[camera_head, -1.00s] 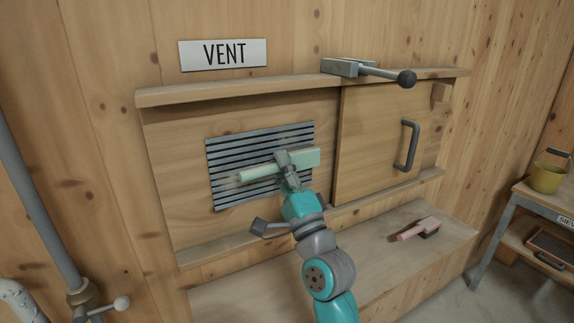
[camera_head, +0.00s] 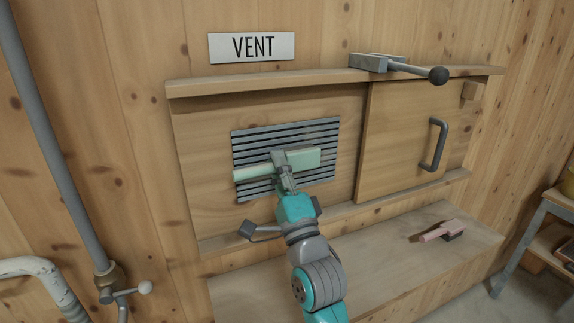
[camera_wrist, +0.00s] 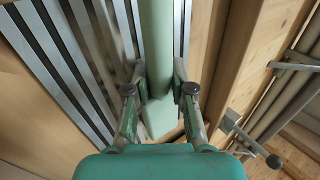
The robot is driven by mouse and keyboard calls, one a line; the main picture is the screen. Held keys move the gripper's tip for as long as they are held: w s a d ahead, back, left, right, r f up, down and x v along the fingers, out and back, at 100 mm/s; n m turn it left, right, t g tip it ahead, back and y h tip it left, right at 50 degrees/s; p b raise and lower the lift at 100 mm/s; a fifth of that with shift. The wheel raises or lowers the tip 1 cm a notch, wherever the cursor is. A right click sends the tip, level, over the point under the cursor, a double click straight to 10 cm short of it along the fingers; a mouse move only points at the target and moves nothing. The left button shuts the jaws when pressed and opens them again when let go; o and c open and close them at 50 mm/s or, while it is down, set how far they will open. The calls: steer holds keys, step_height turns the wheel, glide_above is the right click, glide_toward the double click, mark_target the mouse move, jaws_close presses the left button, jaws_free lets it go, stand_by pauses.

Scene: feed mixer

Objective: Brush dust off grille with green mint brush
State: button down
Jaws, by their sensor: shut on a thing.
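The grille (camera_head: 322,134) is a slatted metal vent set in the wooden panel below the VENT sign. My gripper (camera_head: 281,166) is shut on the mint green brush (camera_head: 306,157) and holds it in front of the grille. The brush lies nearly level across the slats, its handle end reaching just past the grille's left edge. In the wrist view the brush (camera_wrist: 157,40) runs between the two fingers, with the slats (camera_wrist: 62,62) beside it. Its bristles are hidden, and I cannot tell whether they touch. Patchy dust shows faintly on the slats at the upper right.
A pink brush (camera_head: 437,232) lies on the wooden ledge (camera_head: 375,246) below. A sliding door (camera_head: 402,130) with a grey handle (camera_head: 434,145) is right of the grille. A lever clamp (camera_head: 398,67) sits above, and pipes (camera_head: 52,150) run at the left.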

steer(key=shift+s+a, duration=0.65)
steer(key=shift+a, duration=1.35)
steer(key=shift+s+a, duration=0.6)
steer(key=shift+a, duration=1.4)
steer(key=shift+s+a, duration=0.65)
steer(key=shift+a, duration=1.35)
steer(key=shift+f, duration=0.75)
steer(key=w+d, duration=0.3)
steer(key=d, duration=0.7)
steer(key=w+d, duration=0.3)
steer(key=d, duration=0.8)
steer(key=shift+w+d, duration=0.15)
steer(key=shift+w, duration=0.25)
steer(key=s+d, duration=0.2)
steer(key=s, duration=0.3)
steer(key=shift+s, duration=0.4)
